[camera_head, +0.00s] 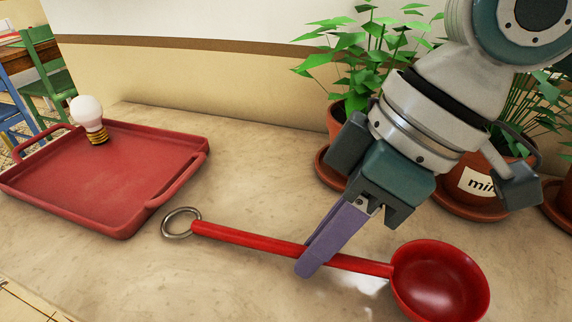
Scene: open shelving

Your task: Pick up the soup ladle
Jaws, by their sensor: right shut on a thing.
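The red soup ladle (250,239) lies across the counter, with its metal ring end at the left and its round bowl (440,281) at the lower right. My right gripper (308,268) comes down from the upper right and is shut on the ladle's handle, between the middle of the handle and the bowl. One purple finger shows in front of the handle; the other finger is hidden. I cannot tell whether the ladle is clear of the counter. My left gripper is not in view.
A red tray (110,195) with a light bulb (89,118) at its far edge stands at the left. Potted plants (365,70) on terracotta saucers stand at the back right, close behind my right arm. The counter (240,180) between tray and pots is clear.

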